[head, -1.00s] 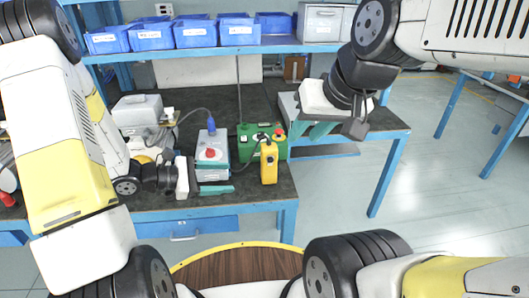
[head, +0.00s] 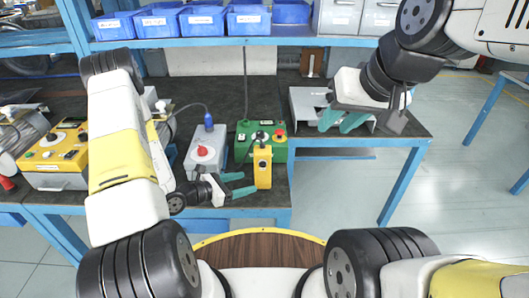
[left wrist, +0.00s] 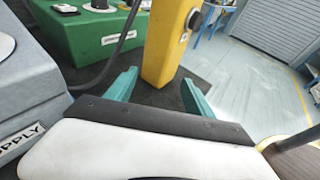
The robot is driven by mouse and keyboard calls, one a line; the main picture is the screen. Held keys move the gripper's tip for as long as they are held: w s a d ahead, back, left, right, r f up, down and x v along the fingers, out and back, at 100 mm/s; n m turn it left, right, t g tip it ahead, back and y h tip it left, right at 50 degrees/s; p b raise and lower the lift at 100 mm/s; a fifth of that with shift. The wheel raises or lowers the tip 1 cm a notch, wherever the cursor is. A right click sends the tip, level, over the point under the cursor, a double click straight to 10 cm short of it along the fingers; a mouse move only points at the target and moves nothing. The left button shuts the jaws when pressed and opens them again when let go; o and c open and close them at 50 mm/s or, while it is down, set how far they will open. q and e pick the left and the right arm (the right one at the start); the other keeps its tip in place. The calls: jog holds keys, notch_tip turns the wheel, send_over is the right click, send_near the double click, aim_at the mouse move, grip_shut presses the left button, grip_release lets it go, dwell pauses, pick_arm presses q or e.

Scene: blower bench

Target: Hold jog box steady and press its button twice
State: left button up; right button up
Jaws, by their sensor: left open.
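The yellow jog box (head: 263,167) stands upright near the front edge of the bench, with a dark button on its face. It also shows in the left wrist view (left wrist: 168,42), with a round button on its right side and its top cut off. My left gripper (head: 251,181) is open at the jog box's left side, low down. In the left wrist view its teal fingertips (left wrist: 160,80) lie either side of the box's lower part; I see no clear contact. My right gripper (head: 335,129) appears open and empty, over the bench's right side.
A green box (head: 279,150) with a red button stands right behind the jog box. A grey supply box (head: 205,150) with a red knob stands to the left. A yellow control box (head: 55,155) is far left. Blue bins (head: 205,20) line the shelf above.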

aim_at(260, 179)
pick_arm(q)
jog(key=shift+x, duration=3.8)
grip_shut()
jog(key=shift+o, duration=1.2)
grip_release()
